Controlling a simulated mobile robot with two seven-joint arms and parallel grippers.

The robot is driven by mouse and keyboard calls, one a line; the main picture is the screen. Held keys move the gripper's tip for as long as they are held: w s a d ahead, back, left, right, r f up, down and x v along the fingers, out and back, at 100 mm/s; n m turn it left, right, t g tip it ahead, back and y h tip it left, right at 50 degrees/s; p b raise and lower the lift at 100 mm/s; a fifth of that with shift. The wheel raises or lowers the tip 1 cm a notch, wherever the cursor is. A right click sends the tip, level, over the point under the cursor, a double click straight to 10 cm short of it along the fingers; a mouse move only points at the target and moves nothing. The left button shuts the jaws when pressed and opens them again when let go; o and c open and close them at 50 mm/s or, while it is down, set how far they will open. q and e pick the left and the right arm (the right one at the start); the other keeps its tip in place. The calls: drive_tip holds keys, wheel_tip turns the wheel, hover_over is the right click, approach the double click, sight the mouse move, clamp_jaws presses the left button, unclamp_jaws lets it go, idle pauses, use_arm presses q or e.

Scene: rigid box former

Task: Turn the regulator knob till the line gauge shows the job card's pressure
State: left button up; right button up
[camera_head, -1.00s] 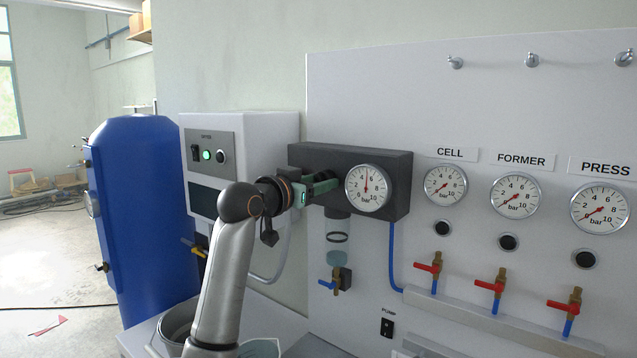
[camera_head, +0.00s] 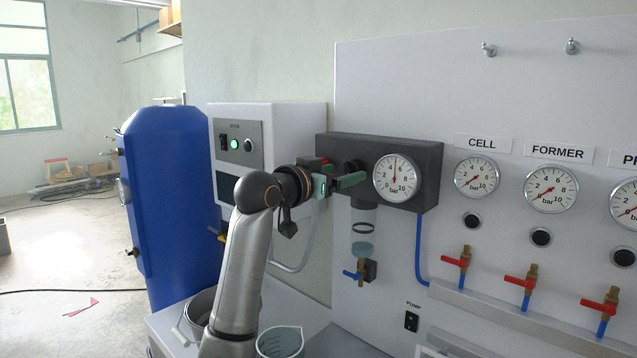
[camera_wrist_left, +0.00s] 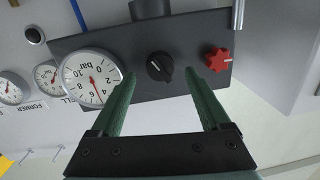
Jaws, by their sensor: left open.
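The line gauge (camera_head: 395,178) is a round white dial marked in bar on a dark regulator box (camera_head: 428,160). Its needle points almost straight up, at about 5. It also shows, turned over, in the left wrist view (camera_wrist_left: 92,78). A black knob (camera_wrist_left: 159,67) with a pale mark sits on the box beside the gauge. My left gripper (camera_head: 350,177) is open in front of the box. In the left wrist view its green fingers (camera_wrist_left: 165,88) stand either side of the black knob, apart from it. No job card is recognisable. My right gripper is out of view.
A red star-shaped knob (camera_wrist_left: 219,59) sits on the box beyond one finger. A clear bowl (camera_head: 362,232) hangs below the box. To the right are the CELL gauge (camera_head: 477,177), FORMER gauge (camera_head: 550,189) and red-handled valves. A white dryer cabinet (camera_head: 292,135) stands close on the left.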

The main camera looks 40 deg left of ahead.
use_arm(q)
drive_tip(key=s+b, duration=0.2)
drive_tip(key=s, duration=0.8)
drive_tip(key=shift+s+r, duration=0.15)
drive_tip(key=shift+r, duration=0.05)
